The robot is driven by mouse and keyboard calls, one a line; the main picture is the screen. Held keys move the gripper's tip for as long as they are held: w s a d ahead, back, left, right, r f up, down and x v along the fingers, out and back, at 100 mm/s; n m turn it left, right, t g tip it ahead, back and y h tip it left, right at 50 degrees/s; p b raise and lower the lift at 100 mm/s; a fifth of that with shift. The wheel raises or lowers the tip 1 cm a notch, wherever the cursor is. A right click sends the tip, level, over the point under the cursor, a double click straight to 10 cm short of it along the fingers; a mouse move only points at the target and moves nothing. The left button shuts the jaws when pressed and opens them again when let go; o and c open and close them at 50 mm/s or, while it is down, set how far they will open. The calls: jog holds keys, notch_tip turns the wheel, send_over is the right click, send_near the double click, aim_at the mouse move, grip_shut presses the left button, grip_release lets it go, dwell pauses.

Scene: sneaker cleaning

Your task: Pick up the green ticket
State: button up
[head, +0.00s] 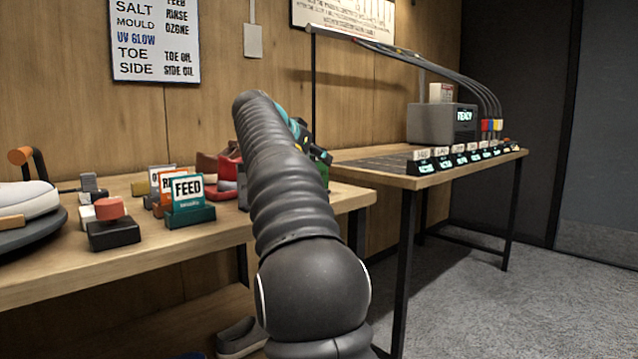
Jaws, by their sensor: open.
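A teal-green card marked FEED (188,190) stands upright in a green base on the left table, in front of other cards. It is the clearest green ticket-like thing in view. A smaller green piece (323,168) shows just right of my arm, too covered to tell what it is. My gripper (308,143) is open, beyond the far end of my arm above the back right of this table. My arm hides most of it, and its fingertips are hard to make out. It is well to the right of the FEED card and apart from it.
Left table (130,250) also holds an orange card (166,184), a dark block with a red top (112,225), a red shoe (228,175) and a pale shoe on a round stand (30,200). A second table (390,172) at right holds a grey machine (440,123) and several small labelled stands.

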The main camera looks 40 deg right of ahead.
grip_shut()
jog(key=shift+r, duration=0.1)
